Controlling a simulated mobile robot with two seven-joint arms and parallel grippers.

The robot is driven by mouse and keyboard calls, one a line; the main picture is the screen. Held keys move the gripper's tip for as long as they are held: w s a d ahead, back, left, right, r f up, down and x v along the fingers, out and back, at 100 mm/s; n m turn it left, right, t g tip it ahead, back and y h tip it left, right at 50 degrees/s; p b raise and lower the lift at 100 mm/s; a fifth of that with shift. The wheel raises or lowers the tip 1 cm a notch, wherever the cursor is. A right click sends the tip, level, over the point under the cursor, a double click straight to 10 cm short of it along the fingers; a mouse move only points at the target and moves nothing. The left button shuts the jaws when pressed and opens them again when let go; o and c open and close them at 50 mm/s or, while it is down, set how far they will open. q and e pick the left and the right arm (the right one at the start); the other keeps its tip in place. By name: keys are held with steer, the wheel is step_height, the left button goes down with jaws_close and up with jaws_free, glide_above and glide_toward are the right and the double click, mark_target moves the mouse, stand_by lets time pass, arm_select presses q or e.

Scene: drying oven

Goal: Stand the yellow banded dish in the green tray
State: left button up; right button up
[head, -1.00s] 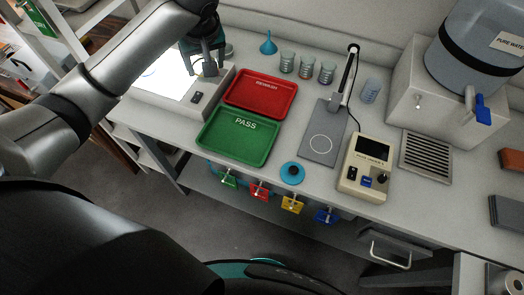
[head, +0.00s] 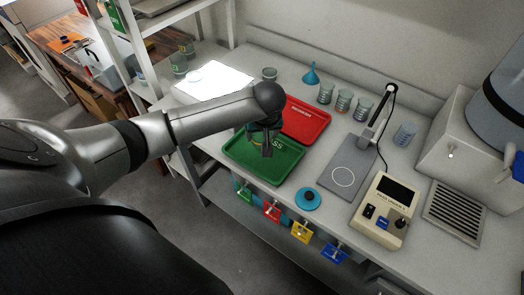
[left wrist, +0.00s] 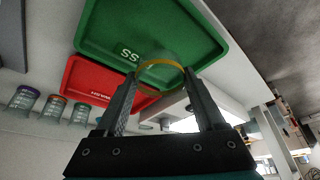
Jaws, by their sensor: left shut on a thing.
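My left gripper (head: 267,148) is above the green tray (head: 236,152), which is marked PASS. In the left wrist view the gripper (left wrist: 160,84) is shut on the yellow banded dish (left wrist: 160,63). The dish is clear, with a yellow ring around its rim, and sits between the two fingers. The green tray (left wrist: 205,25) is behind it there. In the head view the dish is mostly hidden by the gripper. I cannot tell whether the dish touches the tray. My right gripper is not in view.
The red tray (head: 306,118) adjoins the green one at the back. A lit white panel (head: 214,82) is to the left. Several glass beakers (head: 343,102) stand at the back. A grey stand plate (head: 347,170) and a meter (head: 385,210) are to the right. A blue round object (head: 308,199) is near the front edge.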

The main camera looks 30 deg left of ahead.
arm_select(q)
steer(key=shift+f+b, duration=0.6)
steer(key=shift+f, duration=2.7)
steer(key=shift+f, duration=0.15)
steer(key=o, duration=1.3)
steer(key=p+v, duration=0.3)
steer(key=v, duration=0.9)
steer(key=shift+w, duration=0.1)
